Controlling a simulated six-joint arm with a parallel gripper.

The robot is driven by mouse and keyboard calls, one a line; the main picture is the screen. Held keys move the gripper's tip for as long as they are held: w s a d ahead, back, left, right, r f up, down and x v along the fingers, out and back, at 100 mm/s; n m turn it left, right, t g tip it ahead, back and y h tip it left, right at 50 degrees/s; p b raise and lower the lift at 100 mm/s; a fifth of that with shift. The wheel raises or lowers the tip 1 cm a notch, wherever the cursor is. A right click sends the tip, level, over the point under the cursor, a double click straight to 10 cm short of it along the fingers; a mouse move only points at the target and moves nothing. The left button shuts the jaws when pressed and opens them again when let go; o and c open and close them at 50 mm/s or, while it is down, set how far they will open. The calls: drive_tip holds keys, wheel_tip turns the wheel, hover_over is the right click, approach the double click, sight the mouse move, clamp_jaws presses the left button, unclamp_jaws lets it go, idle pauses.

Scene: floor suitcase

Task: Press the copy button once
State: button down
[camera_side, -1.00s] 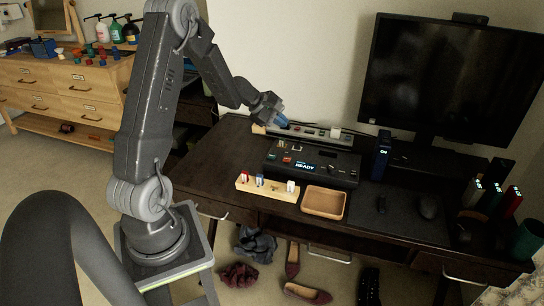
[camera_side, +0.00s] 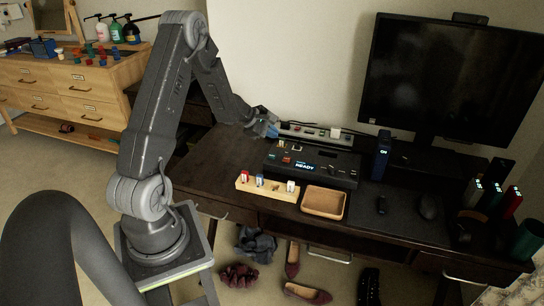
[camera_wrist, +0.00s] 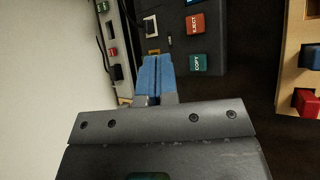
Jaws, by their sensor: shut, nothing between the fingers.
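The green copy button (camera_wrist: 196,64) sits on the black console (camera_side: 313,170), beside the red eject button (camera_wrist: 195,24). In the side view the copy button (camera_side: 271,156) is at the console's left end. My gripper (camera_wrist: 158,62) has its blue fingers closed together with nothing between them. In the wrist view the fingertips are just left of the copy button, near the console's edge, apart from it in the picture. In the side view my gripper (camera_side: 273,131) is behind the console's left end, above the back of the desk. Its exact height is unclear.
A power strip (camera_side: 307,130) runs behind the console. A wooden block with several USB sticks (camera_side: 267,188) and a wooden tray (camera_side: 323,203) stand in front. A monitor (camera_side: 447,80) stands at the back right. The desk left of the console is clear.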

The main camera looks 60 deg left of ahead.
sight(272, 156)
drive_tip(key=shift+f, duration=3)
drive_tip(key=shift+f, duration=0.1)
drive_tip(key=shift+f, duration=0.3)
drive_tip(key=shift+f, duration=0.4)
idle(0.5)
drive_tip(key=shift+r, duration=0.85)
drive_tip(key=shift+r, duration=2.5)
drive_tip(key=shift+d, duration=0.1)
